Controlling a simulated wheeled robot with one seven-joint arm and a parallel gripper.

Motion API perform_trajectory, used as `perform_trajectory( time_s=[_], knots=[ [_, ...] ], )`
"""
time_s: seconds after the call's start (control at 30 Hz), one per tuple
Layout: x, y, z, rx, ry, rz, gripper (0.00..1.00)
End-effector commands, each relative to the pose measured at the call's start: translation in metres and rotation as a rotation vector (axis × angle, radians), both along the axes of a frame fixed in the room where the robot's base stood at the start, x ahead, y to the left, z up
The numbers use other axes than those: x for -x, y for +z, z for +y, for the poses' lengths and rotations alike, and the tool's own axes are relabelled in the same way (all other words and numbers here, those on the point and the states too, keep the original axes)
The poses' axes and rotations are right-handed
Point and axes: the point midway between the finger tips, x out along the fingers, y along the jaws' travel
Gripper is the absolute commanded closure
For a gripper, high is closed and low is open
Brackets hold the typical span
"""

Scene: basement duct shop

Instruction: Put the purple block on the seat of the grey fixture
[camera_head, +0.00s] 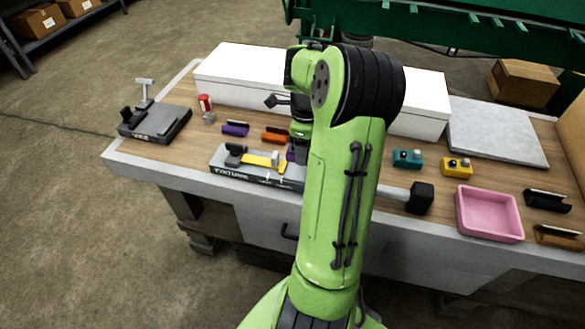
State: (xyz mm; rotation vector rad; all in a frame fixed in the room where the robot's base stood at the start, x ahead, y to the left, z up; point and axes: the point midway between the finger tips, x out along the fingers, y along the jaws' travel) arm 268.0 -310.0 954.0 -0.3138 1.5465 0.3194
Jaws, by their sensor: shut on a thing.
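My gripper (298,150) points down over the right part of the fixture, mostly hidden by my own arm. It is shut on the purple block (290,154), of which only a small sliver shows. I cannot tell whether the block touches the fixture. The seat itself is not clear to see.
Behind the fixture lie a purple piece (235,129) and an orange piece (273,136) with dark tops. A black-headed mallet (420,198) and pink tray (488,234) are at right.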

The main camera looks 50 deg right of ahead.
Motion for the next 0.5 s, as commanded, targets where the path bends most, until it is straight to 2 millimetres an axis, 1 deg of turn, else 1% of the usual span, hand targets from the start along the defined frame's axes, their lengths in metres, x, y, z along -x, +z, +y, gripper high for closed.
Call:
perform_trajectory(
  time_s=[0.1,0.2,0.23,0.3,0.5],
  knots=[
    [0.000,-0.024,0.001,-0.002,0.002,0.000,0.94],
    [-0.001,-0.045,0.001,-0.003,0.003,-0.001,0.94],
    [-0.001,-0.050,0.001,-0.001,0.003,-0.001,0.94],
    [-0.001,-0.055,0.001,0.000,0.002,-0.001,0.94],
    [-0.001,-0.054,0.000,0.001,0.002,-0.002,0.94]
  ],
)
